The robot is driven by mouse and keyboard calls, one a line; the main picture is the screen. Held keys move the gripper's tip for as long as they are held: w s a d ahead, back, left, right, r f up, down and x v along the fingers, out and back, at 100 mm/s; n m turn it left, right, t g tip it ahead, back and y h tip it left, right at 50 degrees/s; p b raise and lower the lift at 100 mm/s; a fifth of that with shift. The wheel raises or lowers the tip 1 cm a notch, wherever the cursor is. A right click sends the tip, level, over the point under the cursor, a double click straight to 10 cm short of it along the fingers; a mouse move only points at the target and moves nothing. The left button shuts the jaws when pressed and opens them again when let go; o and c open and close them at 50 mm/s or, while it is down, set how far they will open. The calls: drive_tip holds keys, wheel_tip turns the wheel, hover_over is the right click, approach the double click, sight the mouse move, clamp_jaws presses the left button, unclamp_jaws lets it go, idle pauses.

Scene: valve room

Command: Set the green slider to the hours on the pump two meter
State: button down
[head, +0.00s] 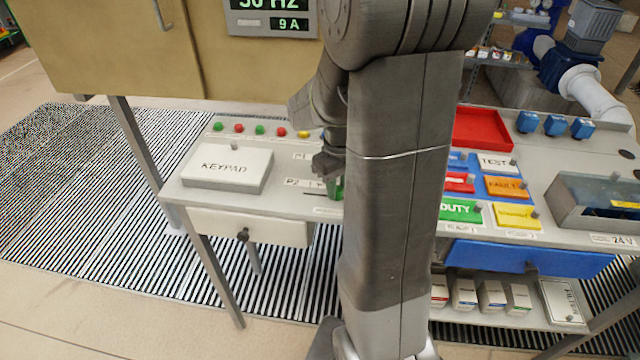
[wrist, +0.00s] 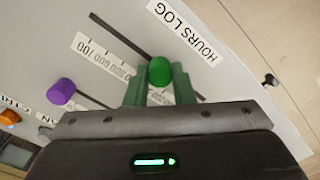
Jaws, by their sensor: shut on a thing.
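The green slider knob (wrist: 160,71) sits on a dark straight slot (wrist: 118,38) in the light panel. My gripper (wrist: 159,82) is shut on the green knob, with one green finger on each side. No pump two hours figure is readable.
A purple knob (wrist: 61,91) on another slot and an orange knob (wrist: 9,117) are close by.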

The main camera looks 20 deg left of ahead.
drive_tip(key=d, duration=0.2)
drive_tip(key=w+d, duration=0.1)
drive_tip(key=d, duration=0.2)
drive_tip(key=shift+w+d, duration=0.2)
drive_tip(key=shift+d, duration=0.05)
drive_tip(key=c, duration=1.2)
unclamp_jaws()
wheel_tip(320, 180, up, 14)
drive_tip(key=shift+f, duration=0.1)
